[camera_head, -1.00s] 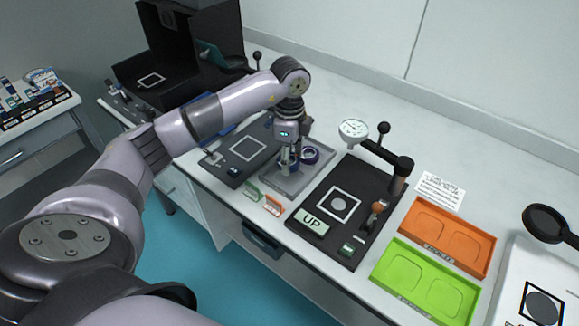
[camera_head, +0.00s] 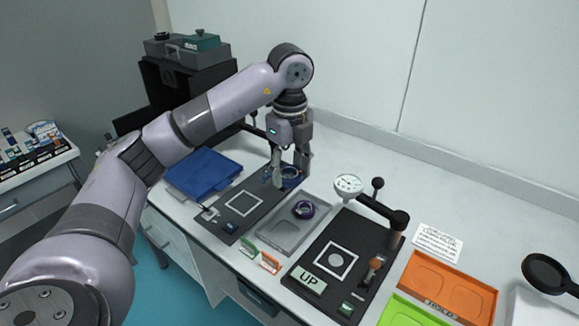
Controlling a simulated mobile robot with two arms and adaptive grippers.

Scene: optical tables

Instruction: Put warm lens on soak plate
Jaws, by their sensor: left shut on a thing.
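My left gripper (camera_head: 291,181) is shut on a small blue-rimmed lens (camera_head: 291,172), over the far end of a black plate with a white square outline (camera_head: 231,221). The fingers partly hide the lens, and I cannot tell whether it touches the plate. A second lens with a dark purple ring (camera_head: 303,209) lies in a shallow grey tray (camera_head: 278,241) just right of that plate. No label that I can read names the soak plate. My right gripper is not in view.
A black gauge stand base (camera_head: 316,258) carries a dial gauge (camera_head: 348,185) and an "UP" card (camera_head: 308,281). Orange (camera_head: 455,279) and green (camera_head: 397,311) trays stand right. A blue folder-like object (camera_head: 204,172) and a black housing (camera_head: 166,96) stand left. The back-right tabletop is clear.

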